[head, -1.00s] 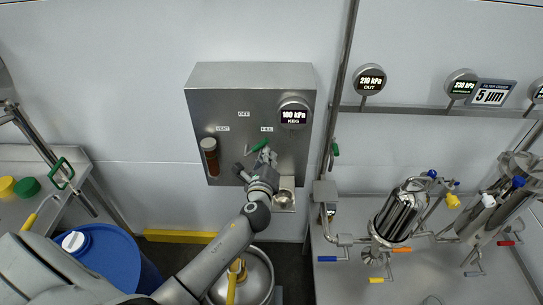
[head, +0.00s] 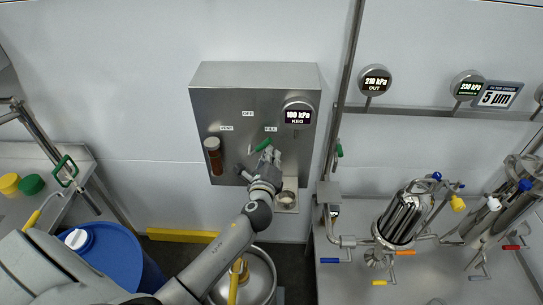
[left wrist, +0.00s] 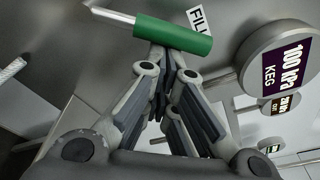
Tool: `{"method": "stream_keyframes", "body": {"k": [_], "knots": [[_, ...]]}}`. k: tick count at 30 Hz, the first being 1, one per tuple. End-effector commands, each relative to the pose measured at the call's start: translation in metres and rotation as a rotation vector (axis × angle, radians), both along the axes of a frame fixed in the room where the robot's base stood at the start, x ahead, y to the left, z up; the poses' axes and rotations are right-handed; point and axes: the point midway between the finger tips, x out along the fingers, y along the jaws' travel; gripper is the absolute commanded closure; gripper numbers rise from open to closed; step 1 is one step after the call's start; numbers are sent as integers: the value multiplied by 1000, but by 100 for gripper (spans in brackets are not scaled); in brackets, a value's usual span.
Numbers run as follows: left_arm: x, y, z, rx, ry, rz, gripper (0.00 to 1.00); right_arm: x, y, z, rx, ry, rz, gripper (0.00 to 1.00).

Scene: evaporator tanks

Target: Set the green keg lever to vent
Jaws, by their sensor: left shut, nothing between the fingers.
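The green keg lever (head: 264,145) is on the steel panel (head: 230,85), its green handle slanting up to the right, on the FILL side. The VENT label (head: 226,128) is at the left, OFF (head: 248,114) at the top, FILL (head: 270,128) at the right. My left gripper (head: 273,155) is shut and empty, just below and right of the handle. In the left wrist view the green handle (left wrist: 172,35) lies across the far side of the fingertips (left wrist: 160,60); I cannot tell whether they touch. My right gripper is not in view.
A KEG gauge (head: 298,115) reading 100 kPa sticks out at the panel's upper right. A brown cylinder (head: 213,155) hangs at its left. A steel keg (head: 258,275) stands below my arm, a blue drum (head: 110,250) at left. A vertical pipe (head: 346,75) runs right of the panel.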

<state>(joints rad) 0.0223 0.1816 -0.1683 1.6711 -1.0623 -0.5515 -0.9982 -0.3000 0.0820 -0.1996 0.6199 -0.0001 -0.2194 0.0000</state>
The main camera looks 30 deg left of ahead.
Motion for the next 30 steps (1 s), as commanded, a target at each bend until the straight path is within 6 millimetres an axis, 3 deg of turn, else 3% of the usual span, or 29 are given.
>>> {"method": "stream_keyframes", "body": {"k": [11,30], "knots": [[-2,6,10,-114,-61,5,100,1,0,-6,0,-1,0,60],[-15,32,37,-640,-313,6,100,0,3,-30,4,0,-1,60]]}}
